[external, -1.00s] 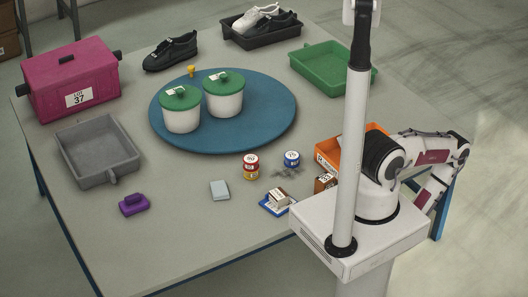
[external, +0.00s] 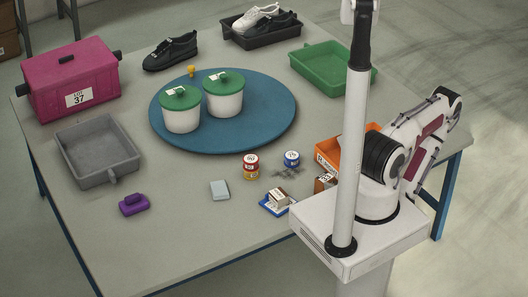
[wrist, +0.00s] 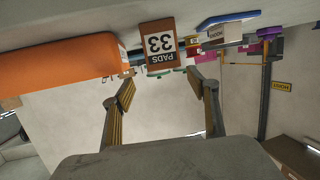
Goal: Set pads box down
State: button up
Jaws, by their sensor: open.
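In the external view the brown box (external: 323,182) stands on the table beside the orange bin, partly hidden by my column. My gripper (wrist: 160,76) is open and empty in the wrist view. Its two fingers are spread, with the box beyond their tips and apart from them. My gripper is hidden in the external view.
The orange bin (external: 328,153) is close beside the box. A white box (external: 278,196) sits on a blue base nearby.

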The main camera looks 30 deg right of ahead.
aim_at(324, 181)
jog(key=shift+s+a+m+g+h, duration=0.25)
jog(key=shift+s+m+g+h, duration=0.05)
jog(key=shift+s+g+h, duration=0.1)
jog(key=shift+s+a+f+g, duration=0.1)
jog(key=shift+s+f+g, duration=0.1)
jog(key=shift+f+g, duration=0.15)
jog(key=shift+w, duration=0.1)
jog(key=shift+x, duration=1.2)
jog(key=shift+w, duration=0.1)
jog(key=shift+x, duration=2.5)
jog(key=shift+a, duration=0.1)
jog(key=c, duration=1.3)
